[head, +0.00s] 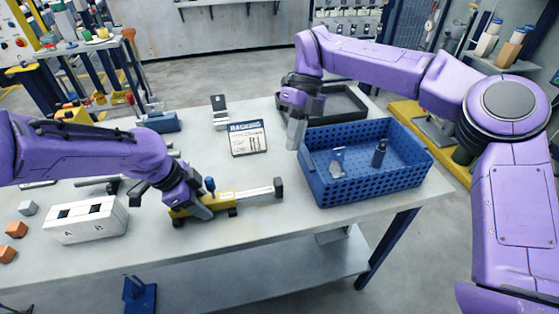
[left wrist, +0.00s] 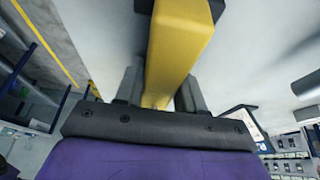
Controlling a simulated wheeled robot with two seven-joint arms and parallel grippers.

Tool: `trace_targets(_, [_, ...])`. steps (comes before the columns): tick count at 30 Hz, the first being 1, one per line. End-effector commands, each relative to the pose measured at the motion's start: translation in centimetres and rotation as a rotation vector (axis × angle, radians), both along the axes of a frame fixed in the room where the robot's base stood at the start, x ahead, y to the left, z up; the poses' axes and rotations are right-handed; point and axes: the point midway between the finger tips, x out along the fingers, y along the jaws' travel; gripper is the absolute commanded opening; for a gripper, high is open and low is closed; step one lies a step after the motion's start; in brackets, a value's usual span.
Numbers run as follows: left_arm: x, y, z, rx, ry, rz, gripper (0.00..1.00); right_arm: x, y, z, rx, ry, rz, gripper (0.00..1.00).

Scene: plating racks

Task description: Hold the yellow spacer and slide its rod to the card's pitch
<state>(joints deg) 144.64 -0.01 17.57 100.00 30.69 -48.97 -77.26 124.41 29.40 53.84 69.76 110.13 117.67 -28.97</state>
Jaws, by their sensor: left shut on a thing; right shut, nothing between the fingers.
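The yellow spacer (head: 222,202) lies on the table, left of centre. A pale rod (head: 255,191) runs out of it to the right and ends in a dark block (head: 278,187). A blue knob (head: 209,184) stands on the spacer. My left gripper (head: 201,207) is shut on the spacer's left part; in the left wrist view the yellow body (left wrist: 177,50) sits between the fingers. My right gripper (head: 296,135) is shut and empty, pointing down between the card and the blue crate. The card (head: 247,138), headed RACKING, stands tilted behind the spacer; its small print is unreadable.
A blue perforated crate (head: 372,185) holds a few small items at right. A dark tray (head: 345,103) lies behind it. A white box marked A and B (head: 88,222) and orange blocks (head: 17,230) are at left.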

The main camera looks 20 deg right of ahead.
Motion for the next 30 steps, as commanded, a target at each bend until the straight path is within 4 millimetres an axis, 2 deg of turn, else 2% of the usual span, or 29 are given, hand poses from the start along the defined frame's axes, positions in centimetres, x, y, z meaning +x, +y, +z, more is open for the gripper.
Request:
trace_targets(1, [0.0,0.0,0.0,0.0,0.0,0.0,0.0,-0.9,1.8,0.1,-0.021,-0.075,0.201,0.0])
trace_targets(3, [0.0,0.0,0.0,0.0,0.0,0.0,0.0,-1.9,3.7,0.1,-0.049,-0.18,0.528,0.0])
trace_targets(8, [0.0,0.0,0.0,0.0,0.001,0.0,0.0,-4.2,7.6,0.0,-0.127,-0.304,1.309,0.0])
trace_targets(12, [0.0,0.0,0.0,0.0,0.001,0.0,0.0,-5.9,10.3,-0.1,-0.201,-0.257,1.965,0.0])
trace_targets(15, [0.0,0.0,0.0,0.0,0.001,0.0,0.0,-6.8,11.7,-0.2,-0.245,-0.154,2.327,0.0])
trace_targets(18, [0.0,0.0,0.0,0.0,0.0,0.0,0.0,-7.3,12.6,-0.1,-0.272,-0.053,2.561,0.0])
trace_targets(21, [0.0,0.0,0.0,0.0,0.0,0.0,0.0,-7.5,13.0,-0.2,-0.283,0.011,2.678,0.0])
trace_targets(26, [0.0,0.0,0.0,0.0,0.0,0.0,0.0,-7.1,12.4,-1.5,-0.278,0.031,2.707,0.0])
trace_targets(30, [0.0,0.0,0.0,0.0,0.0,0.0,0.0,-6.1,11.0,-3.7,-0.276,0.029,2.704,0.0])
